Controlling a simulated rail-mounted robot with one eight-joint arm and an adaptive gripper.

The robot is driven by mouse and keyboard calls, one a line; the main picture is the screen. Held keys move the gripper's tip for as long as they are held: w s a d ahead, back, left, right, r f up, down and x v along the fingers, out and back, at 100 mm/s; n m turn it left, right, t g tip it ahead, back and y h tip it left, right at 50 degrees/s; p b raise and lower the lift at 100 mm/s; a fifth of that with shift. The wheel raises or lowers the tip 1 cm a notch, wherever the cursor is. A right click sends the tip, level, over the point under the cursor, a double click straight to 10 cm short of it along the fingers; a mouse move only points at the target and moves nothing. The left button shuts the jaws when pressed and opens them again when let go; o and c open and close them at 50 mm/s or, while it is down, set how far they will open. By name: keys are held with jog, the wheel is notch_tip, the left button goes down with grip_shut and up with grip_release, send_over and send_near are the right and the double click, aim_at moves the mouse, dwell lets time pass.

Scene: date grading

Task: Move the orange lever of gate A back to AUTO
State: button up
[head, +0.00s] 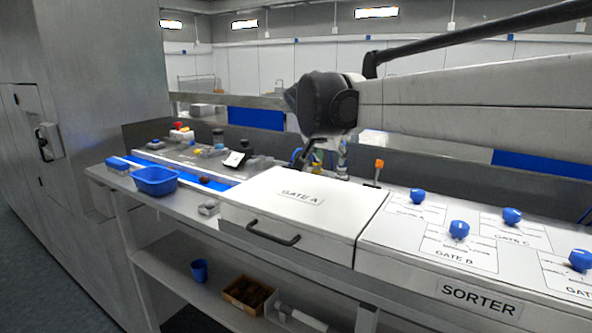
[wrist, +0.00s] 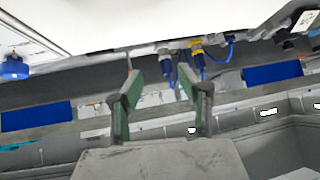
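The orange lever (head: 379,164) stands upright on a thin dark stem behind the right back corner of the white GATE A cover (head: 330,220). I cannot read any AUTO mark near it. In the head view, my wrist hangs over the back edge of the cover, left of the lever, and my gripper is mostly hidden there. In the wrist view, my gripper (wrist: 160,85) is open and empty, its green-padded fingers well apart. I cannot make out the orange tip in the wrist view.
Blue connectors with cables (wrist: 190,68) lie behind the cover near my fingers. The sorter panel on the right has several blue knobs, one beside GATE A (head: 417,196) and one at GATE B (head: 459,229). A blue basket (head: 156,181) stands at left. The cover has a dark handle (head: 272,236).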

jog(key=shift+n+t+y, duration=0.5)
jog(key=shift+n+y, duration=0.2)
jog(key=shift+y, duration=0.2)
jog(key=s+a, duration=0.1)
jog(key=a, duration=0.1)
jog(key=s+a+f, duration=0.1)
jog(key=a, duration=0.2)
jog(key=s+a, duration=0.2)
jog(key=a, duration=0.1)
jog(key=shift+f, duration=0.4)
